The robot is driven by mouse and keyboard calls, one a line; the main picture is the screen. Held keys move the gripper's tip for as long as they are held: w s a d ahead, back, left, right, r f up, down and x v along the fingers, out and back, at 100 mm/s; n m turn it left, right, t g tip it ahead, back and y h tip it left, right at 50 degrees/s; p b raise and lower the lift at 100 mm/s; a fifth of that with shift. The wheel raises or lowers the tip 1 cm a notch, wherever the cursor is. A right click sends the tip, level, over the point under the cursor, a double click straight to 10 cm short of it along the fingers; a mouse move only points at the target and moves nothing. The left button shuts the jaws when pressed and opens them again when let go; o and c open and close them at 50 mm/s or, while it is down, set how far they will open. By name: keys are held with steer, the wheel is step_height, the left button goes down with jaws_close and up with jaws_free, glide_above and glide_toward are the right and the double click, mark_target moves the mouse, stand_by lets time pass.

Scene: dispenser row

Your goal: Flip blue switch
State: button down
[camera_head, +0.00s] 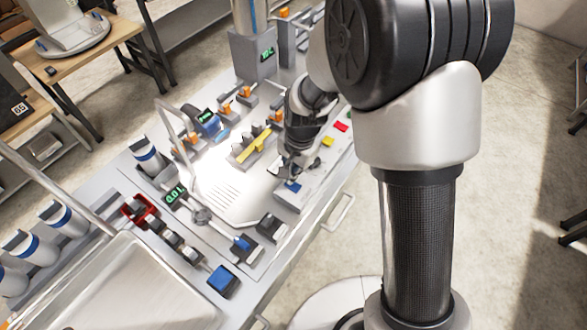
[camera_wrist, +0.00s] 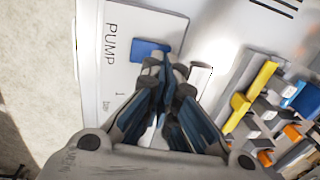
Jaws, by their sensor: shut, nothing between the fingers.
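A blue switch (camera_wrist: 150,49) sits on a white panel (camera_wrist: 122,30) marked PUMP in the wrist view. In the head view the blue switch (camera_head: 293,187) is on the pale panel near the table's front edge. My gripper (camera_wrist: 166,72) is shut and empty, with its fingertips close beside the blue switch. I cannot tell whether they touch it. In the head view my gripper (camera_head: 283,170) is just behind the switch and partly hidden by its own arm.
Red (camera_head: 341,127) and yellow (camera_head: 328,142) switches lie farther along the same row. A yellow lever (camera_head: 255,146) stands left of my gripper. Other blue parts, a blue knob (camera_head: 242,243) and a blue block (camera_head: 222,279), are at the near end. A metal handle (camera_head: 338,212) juts from the front.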

steer(key=shift+f, duration=0.1)
steer(key=shift+a+f, duration=0.15)
steer(key=shift+f, duration=0.2)
steer(key=shift+r, duration=0.1)
steer(key=shift+s+d+r, duration=0.15)
steer(key=shift+s+d, duration=0.25)
steer(key=shift+d, duration=0.25)
step_height(320, 180, up, 14)
steer(key=w+a+p, duration=0.1)
steer(key=p, duration=0.4)
steer(key=shift+a+p, duration=0.15)
steer(key=shift+p, duration=0.25)
